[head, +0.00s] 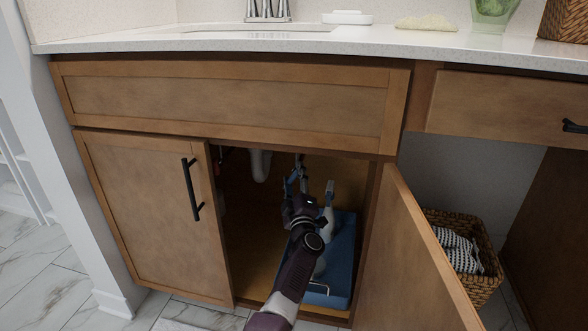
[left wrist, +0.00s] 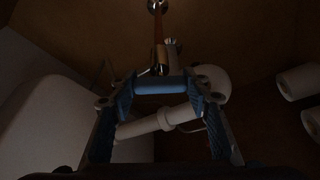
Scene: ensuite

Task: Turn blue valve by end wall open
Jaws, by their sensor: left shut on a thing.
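The blue valve handle (left wrist: 160,86) shows in the left wrist view as a short blue bar lying crosswise below a metal pipe fitting (left wrist: 160,55). My left gripper (left wrist: 158,92) has one finger at each end of the bar and is shut on it. In the head view my left arm reaches through the open cabinet door, with the left gripper (head: 308,182) deep under the sink. A small blue part shows by its fingers there, but I cannot make out the valve's angle. My right gripper is in neither view.
A white drain pipe (head: 260,165) hangs left of the gripper. A blue bin (head: 342,262) stands below the arm. The right cabinet door (head: 412,260) is open; the left door (head: 150,210) is shut. White rolls (left wrist: 298,82) lie at the right in the wrist view.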

